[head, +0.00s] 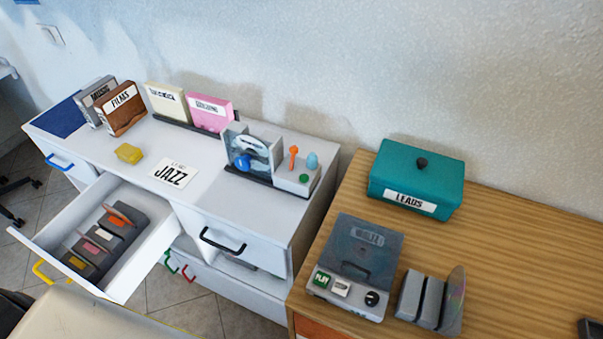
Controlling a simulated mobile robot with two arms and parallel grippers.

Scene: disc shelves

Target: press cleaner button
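The disc cleaner (250,158) appears to be the grey device at the right end of the white cabinet. It holds an upright disc in a clear frame, with a blue round part at the front. On its right block are a small green button (304,178), an orange lever-like part (293,157) and a teal egg-shaped knob (312,160). I cannot tell for certain which of these is the cleaner's button. Neither of my grippers can be made out in the head view, and nothing touches the device.
The white cabinet's left drawer (155,238) stands open with several disc cases inside. A JAZZ card (172,173) and a yellow block (129,153) lie on top. On the wooden cabinet are a grey player (362,255), a teal LEADS box (420,175) and a disc rack (425,300).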

